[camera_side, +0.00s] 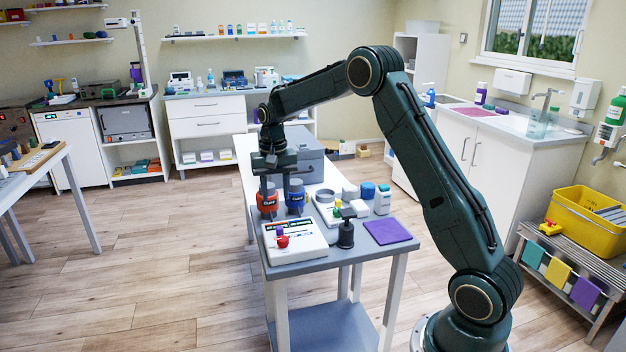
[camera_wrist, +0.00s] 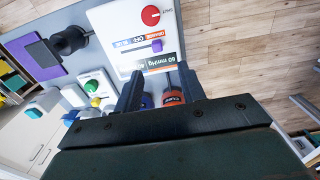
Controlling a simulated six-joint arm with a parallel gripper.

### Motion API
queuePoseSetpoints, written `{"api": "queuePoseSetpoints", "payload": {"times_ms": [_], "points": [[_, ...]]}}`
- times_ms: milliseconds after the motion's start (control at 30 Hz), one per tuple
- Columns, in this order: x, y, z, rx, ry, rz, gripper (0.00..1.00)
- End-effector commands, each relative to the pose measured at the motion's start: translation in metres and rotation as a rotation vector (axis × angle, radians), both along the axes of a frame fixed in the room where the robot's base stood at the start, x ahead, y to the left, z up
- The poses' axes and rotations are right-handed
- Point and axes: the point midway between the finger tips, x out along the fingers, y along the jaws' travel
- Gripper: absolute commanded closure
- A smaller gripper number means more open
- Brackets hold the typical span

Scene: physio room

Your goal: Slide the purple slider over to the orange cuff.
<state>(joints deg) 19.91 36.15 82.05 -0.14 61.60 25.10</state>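The purple slider (camera_wrist: 157,46) sits on a white control box (camera_wrist: 118,18), at the orange-label end of its slot; it also shows in the side view (camera_side: 280,230). A red knob (camera_wrist: 150,15) is on the same box. The orange cuff (camera_side: 267,201) and the blue cuff (camera_side: 296,199) stand behind the box in the side view. The orange cuff shows partly in the wrist view (camera_wrist: 173,97), beside the blue cuff (camera_wrist: 146,101). My gripper (camera_side: 276,184) is above the cuffs, pointing down; its fingers (camera_wrist: 158,84) are apart with nothing held between them. It is clear of the slider.
Floor left of the table is clear.

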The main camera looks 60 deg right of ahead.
Motion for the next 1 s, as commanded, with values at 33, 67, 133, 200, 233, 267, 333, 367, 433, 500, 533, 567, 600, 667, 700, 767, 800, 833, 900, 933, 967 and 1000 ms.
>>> {"api": "queuePoseSetpoints", "payload": {"times_ms": [33,67,133,200,233,267,333,367,433,500,533,567,600,667,700,767,800,833,900,933,967,1000], "points": [[0.000,0.000,0.008,-0.001,-0.002,0.000,0.60],[0.000,0.000,0.013,-0.001,-0.004,0.000,0.60],[0.000,0.000,0.021,-0.001,-0.002,0.001,0.60],[0.000,0.000,0.028,0.000,-0.001,0.001,0.60],[0.000,0.000,0.030,0.000,-0.001,0.001,0.60],[0.000,0.000,0.032,0.000,-0.001,0.001,0.60],[0.000,0.000,0.035,0.001,-0.001,0.001,0.60],[0.000,0.001,0.036,0.000,0.000,0.001,0.60],[0.000,0.001,0.038,0.001,0.001,0.001,0.60],[0.000,0.001,0.038,0.001,0.001,0.001,0.60],[0.000,0.001,0.038,0.001,0.001,0.001,0.60],[0.000,0.001,0.038,0.001,0.001,0.001,0.60],[0.000,0.001,0.038,0.001,0.001,0.001,0.60],[0.000,0.001,0.038,0.000,0.000,0.001,0.60],[0.000,0.001,0.038,0.000,0.000,0.001,0.60],[0.000,0.001,0.038,0.001,-0.001,0.001,0.60],[0.000,0.001,0.039,0.000,-0.001,0.003,0.60],[-0.001,0.002,0.040,0.000,-0.003,0.004,0.60],[-0.002,0.004,0.043,-0.002,-0.008,0.011,0.60],[-0.003,0.006,0.045,-0.004,-0.011,0.016,0.60],[-0.005,0.007,0.048,-0.004,-0.013,0.021,0.60],[-0.007,0.010,0.052,-0.006,-0.018,0.029,0.60]]}}
